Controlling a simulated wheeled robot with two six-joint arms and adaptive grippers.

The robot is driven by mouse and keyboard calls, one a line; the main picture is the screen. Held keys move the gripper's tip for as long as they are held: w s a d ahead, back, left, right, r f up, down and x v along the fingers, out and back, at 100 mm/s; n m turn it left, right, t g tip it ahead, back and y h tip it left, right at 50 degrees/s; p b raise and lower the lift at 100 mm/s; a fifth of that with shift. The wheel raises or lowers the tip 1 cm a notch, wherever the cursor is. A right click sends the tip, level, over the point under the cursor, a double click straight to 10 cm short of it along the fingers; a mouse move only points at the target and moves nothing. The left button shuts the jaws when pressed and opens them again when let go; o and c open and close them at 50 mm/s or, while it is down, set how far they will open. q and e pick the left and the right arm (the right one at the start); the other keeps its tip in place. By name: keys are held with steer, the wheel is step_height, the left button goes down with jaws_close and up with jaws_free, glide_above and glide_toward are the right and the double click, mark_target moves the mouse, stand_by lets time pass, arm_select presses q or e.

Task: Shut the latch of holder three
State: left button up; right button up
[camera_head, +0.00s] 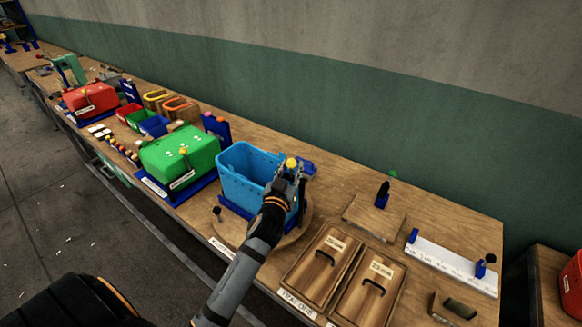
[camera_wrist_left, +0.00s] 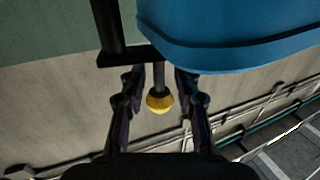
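A blue open-topped bin-like holder (camera_head: 243,172) stands on a round wooden base (camera_head: 232,228) near the middle of the bench. I cannot read a number on it. A yellow knob (camera_head: 291,163) shows at its right side, at the tips of my left gripper (camera_head: 290,172). In the left wrist view the yellow knob (camera_wrist_left: 159,101) sits on a thin stem between the two open fingers, with gaps on both sides. The blue holder (camera_wrist_left: 235,38) is above it, beside a dark bracket (camera_wrist_left: 118,52). My gripper hides part of the holder's right side. My right gripper is not in view.
A green box (camera_head: 178,152) with a yellow knob and a red box (camera_head: 90,100) stand to the left. Two wooden lidded trays (camera_head: 318,268) (camera_head: 370,294) lie to the right, with a white strip (camera_head: 452,264) beyond. A wall runs behind the bench.

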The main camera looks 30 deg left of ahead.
arm_select(q)
jaws_close()
steer(key=shift+w, duration=0.1)
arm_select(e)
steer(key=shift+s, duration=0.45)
